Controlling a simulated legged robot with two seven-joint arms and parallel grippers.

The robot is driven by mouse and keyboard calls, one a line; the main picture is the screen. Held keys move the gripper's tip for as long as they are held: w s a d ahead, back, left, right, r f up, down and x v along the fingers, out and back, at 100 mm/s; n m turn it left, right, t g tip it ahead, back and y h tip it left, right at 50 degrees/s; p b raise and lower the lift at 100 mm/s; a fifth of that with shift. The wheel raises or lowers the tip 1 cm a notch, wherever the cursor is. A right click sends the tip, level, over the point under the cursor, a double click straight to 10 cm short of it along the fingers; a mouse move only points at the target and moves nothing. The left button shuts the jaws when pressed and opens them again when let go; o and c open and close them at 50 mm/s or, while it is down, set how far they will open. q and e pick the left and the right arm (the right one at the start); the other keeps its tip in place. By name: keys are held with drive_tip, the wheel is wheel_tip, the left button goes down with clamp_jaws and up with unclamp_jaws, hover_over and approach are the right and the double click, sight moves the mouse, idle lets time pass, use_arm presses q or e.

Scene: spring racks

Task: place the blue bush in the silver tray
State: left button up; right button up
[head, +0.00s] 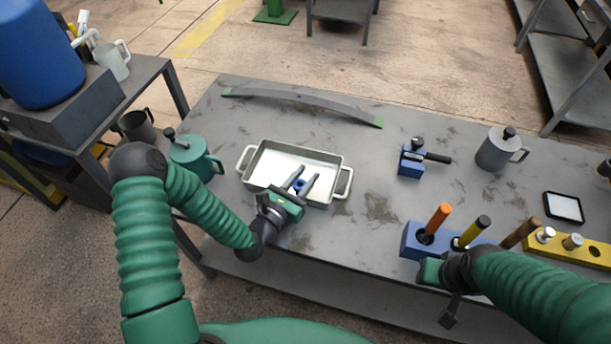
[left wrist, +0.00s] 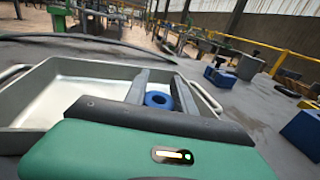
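The silver tray (head: 325,157) is a shallow rectangular pan with two side handles, on the grey table; its near wall also shows in the left wrist view (left wrist: 30,107). The blue bush (head: 300,186), a short ring with a hole, sits between the fingers of my left gripper (head: 303,181). In the left wrist view the bush (left wrist: 158,100) fills the gap between the fingers, so the gripper looks shut on it. It is at the tray's near side, right of the middle; its height cannot be told. My right gripper (head: 445,285) is by the blue tool block, its fingers mostly hidden.
A green mug (head: 195,158) stands close left of the tray. A curved spring leaf (head: 300,98) lies behind it. A blue block (head: 410,163), grey mug (head: 495,150) and blue tool holder (head: 412,241) are to the right. The table between tray and blue block is clear.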

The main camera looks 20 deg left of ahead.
use_arm(q)
drive_tip(key=o, duration=0.5)
drive_tip(key=shift+w+a+f, duration=0.1)
drive_tip(key=shift+a, duration=0.2)
drive_tip(key=shift+c, duration=0.2)
drive_tip(key=shift+a, duration=0.4)
drive_tip(key=shift+d+r+p, duration=0.15)
drive_tip(key=shift+r+p, duration=0.15)
drive_tip(key=v, duration=1.2)
drive_tip(key=shift+w, duration=0.1)
drive_tip(key=shift+f, duration=0.1)
drive_tip(key=shift+d, duration=0.1)
